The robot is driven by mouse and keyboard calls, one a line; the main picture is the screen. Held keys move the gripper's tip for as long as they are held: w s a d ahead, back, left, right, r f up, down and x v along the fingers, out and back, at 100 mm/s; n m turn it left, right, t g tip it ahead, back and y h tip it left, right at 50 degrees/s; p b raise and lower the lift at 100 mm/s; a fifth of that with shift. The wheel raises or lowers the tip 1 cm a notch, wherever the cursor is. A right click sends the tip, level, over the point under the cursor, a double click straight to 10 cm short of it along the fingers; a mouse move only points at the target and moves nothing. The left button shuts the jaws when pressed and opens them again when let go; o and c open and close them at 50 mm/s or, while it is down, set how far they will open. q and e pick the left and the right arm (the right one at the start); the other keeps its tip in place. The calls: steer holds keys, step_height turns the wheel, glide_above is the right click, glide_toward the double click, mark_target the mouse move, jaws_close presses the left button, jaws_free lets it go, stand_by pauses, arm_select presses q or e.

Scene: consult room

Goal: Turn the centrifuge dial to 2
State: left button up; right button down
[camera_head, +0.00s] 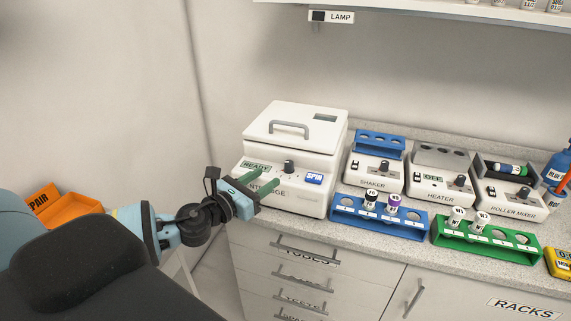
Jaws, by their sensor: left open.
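The white centrifuge (318,145) stands at the left end of the counter with its lid down. Its dial (289,167) is a small dark knob on the front panel, between a display reading READY (256,165) and a blue SPIN button (314,178). The dial's pointer is too small to read. My left gripper (272,180) is in front of the panel, its green fingers apart and empty, below and left of the dial. It covers part of the CENTRIFUGE label. I cannot tell whether a finger touches the panel. My right gripper is not in view.
A shaker (374,172), heater (434,186) and roller mixer (507,201) stand to the right. A blue rack (408,232) and a green rack (520,255) with tubes sit before them. Drawers (300,258) are below; an orange bin (68,212) is at left.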

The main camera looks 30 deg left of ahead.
mark_target(286, 165)
arm_select(q)
steer(key=w, duration=0.4)
steer(key=w+d, duration=0.1)
steer(key=w, duration=0.1)
steer(key=shift+r, duration=0.1)
steer(key=shift+w+d, duration=0.1)
steer(key=shift+w, duration=0.8)
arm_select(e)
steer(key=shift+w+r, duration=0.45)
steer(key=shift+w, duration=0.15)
arm_select(q)
jaws_close()
